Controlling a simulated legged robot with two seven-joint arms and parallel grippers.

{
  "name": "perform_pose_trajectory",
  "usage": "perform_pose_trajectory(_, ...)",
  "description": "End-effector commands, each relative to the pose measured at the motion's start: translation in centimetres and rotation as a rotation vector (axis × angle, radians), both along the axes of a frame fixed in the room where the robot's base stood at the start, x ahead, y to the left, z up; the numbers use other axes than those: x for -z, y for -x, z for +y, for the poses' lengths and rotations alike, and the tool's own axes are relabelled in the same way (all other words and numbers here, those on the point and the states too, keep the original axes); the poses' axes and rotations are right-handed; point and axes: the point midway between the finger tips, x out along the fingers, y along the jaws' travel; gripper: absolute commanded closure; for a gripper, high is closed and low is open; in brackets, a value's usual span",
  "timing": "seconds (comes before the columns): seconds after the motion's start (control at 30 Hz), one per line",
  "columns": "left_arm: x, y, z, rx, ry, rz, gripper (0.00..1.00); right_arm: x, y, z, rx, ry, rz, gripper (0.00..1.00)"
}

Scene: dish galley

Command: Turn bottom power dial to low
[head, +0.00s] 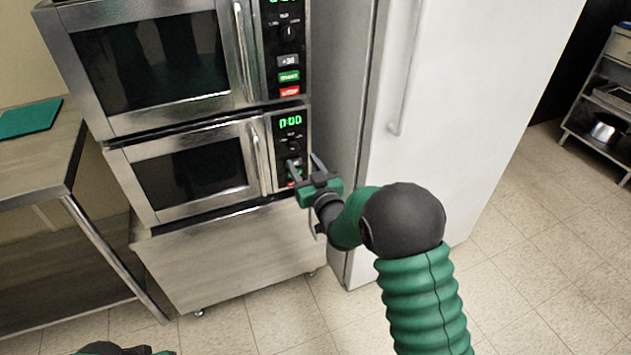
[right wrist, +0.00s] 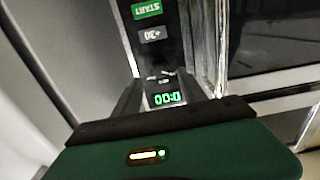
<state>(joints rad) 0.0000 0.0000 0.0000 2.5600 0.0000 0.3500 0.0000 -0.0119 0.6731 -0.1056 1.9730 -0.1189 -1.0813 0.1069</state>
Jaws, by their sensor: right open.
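The bottom oven (head: 200,170) has a black control panel with a green 0:00 display (head: 290,121). Its dark power dial (head: 293,145) sits just below the display; its pointer setting is too small to read. My right gripper (head: 304,163) is open and empty, its fingers reaching toward the panel just below the dial. In the right wrist view the panel is upside down, with the display (right wrist: 168,98) between the dark fingers (right wrist: 160,82); the dial is hard to make out there. Part of my left gripper (head: 125,349) shows at the bottom edge, mostly cut off.
A second oven (head: 150,65) is stacked on top, with its own dial (head: 289,31) and buttons. A white fridge (head: 460,110) stands close on the right. A steel table (head: 35,165) with a green board (head: 30,118) is at left. The floor in front is clear.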

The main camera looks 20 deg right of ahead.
Motion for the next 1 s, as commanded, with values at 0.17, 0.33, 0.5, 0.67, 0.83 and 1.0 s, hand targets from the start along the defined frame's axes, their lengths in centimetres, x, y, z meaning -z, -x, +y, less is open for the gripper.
perform_pose_trajectory(0.17,-1.0,0.0,0.0,0.000,0.000,0.000,0.64,-0.2,5.4,-0.2,0.001,0.000,0.003,0.51)
perform_pose_trajectory(0.33,-1.3,0.0,0.0,0.000,0.000,0.000,0.64,0.1,9.0,-0.4,0.002,0.000,0.004,0.51)
perform_pose_trajectory(0.5,-1.3,0.0,0.0,0.000,0.000,0.000,0.64,0.1,10.5,-0.4,0.001,0.000,0.001,0.51)
perform_pose_trajectory(0.67,-1.3,0.0,0.0,0.000,0.000,0.000,0.64,0.1,10.5,-0.4,0.001,0.000,0.001,0.51)
perform_pose_trajectory(0.83,-1.3,0.0,0.0,0.000,0.000,0.000,0.64,0.1,10.5,-0.4,0.001,0.000,0.001,0.51)
perform_pose_trajectory(1.0,-1.3,0.0,0.0,0.000,0.000,0.000,0.64,0.5,10.6,-0.4,0.006,0.000,0.034,0.51)
